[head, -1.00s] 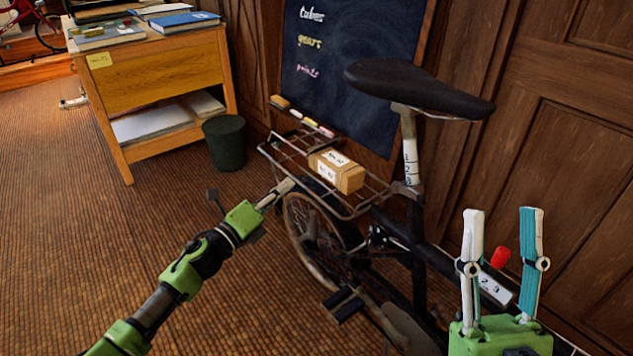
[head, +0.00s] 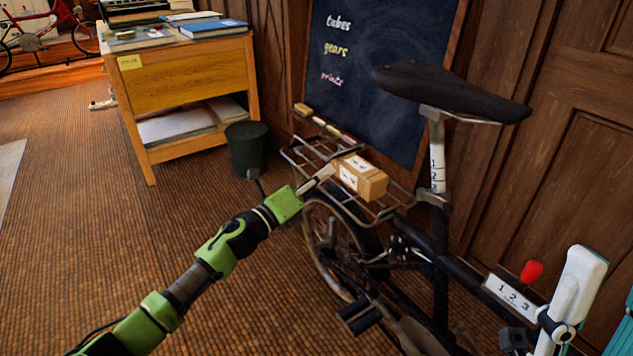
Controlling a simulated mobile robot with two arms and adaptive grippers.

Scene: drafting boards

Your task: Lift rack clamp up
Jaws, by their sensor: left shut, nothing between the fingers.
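A black bicycle stands by the wall with a metal rear rack (head: 374,208). A small cardboard box (head: 362,178) with white labels lies on the rack. I cannot clearly make out the rack clamp apart from the rack's bars. My left gripper (head: 327,174) is shut and empty, with its fingertips at the rack's left side, close to the box's left end. Whether they touch the rack or box I cannot tell.
The bicycle's saddle (head: 450,93) stands above and right of the rack. A chalkboard (head: 375,75) with a chalk ledge is close behind. A dark green bin (head: 247,148) and a wooden desk (head: 190,70) stand to the left.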

